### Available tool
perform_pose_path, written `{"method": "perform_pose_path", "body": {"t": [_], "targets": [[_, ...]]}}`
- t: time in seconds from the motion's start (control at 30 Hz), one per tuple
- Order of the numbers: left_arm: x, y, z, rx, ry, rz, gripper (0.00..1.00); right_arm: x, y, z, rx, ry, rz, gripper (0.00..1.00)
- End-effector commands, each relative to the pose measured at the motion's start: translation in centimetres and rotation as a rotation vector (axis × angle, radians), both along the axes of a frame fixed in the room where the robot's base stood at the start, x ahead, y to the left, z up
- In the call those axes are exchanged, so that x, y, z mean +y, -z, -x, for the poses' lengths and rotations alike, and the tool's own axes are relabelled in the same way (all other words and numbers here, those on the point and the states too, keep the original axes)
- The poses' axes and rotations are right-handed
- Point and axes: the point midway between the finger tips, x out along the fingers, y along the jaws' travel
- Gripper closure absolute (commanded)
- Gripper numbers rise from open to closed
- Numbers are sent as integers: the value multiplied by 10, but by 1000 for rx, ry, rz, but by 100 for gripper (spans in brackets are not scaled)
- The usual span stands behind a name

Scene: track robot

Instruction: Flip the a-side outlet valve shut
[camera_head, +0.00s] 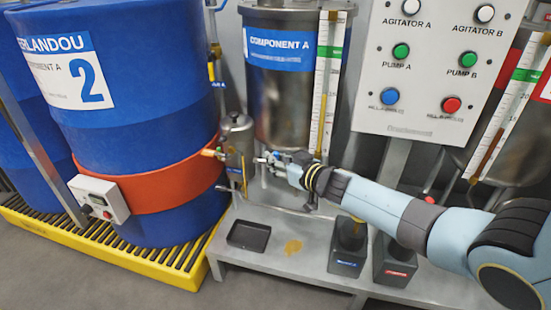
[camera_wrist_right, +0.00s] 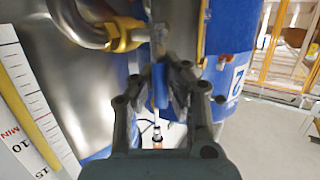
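My right gripper (camera_head: 264,160) reaches left from its arm to the foot of the metal COMPONENT A tank (camera_head: 285,100), beside a small grey cylinder (camera_head: 238,140). In the right wrist view its two fingers (camera_wrist_right: 170,68) point away from the camera and are close together. A narrow blue piece (camera_wrist_right: 159,78), possibly the valve's lever, shows between them; whether they clamp it is unclear. A pipe with a brass-coloured nut (camera_wrist_right: 124,36) is just beyond, up and left. In the head view the gripper hides the valve area. My left gripper is not in view.
Blue drums with an orange band (camera_head: 150,185) stand on a yellow pallet (camera_head: 110,255) at left. A control panel (camera_head: 435,70) is at upper right.

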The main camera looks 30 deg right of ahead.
Motion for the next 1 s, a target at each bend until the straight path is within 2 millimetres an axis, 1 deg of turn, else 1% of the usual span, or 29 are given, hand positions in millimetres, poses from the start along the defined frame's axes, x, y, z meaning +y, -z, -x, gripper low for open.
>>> {"method": "perform_pose_path", "body": {"t": [0.03,0.2,0.47,0.57,0.67,0.9,1.0], "targets": [[0,0,0,0,0,0,100,-1,1,1,3,1,2,86],[-1,0,-1,-1,0,1,100,0,1,1,2,1,0,64],[1,0,-1,-2,-1,-1,100,0,0,1,1,0,-1,63],[1,0,-1,-2,0,-1,100,-1,0,7,1,0,0,63],[1,0,-1,-1,0,-1,100,-2,-3,20,2,0,0,63],[0,0,-1,-1,0,0,100,-9,-14,73,4,0,1,63],[0,0,-1,-1,0,0,100,-11,-19,92,3,-1,0,63]]}}
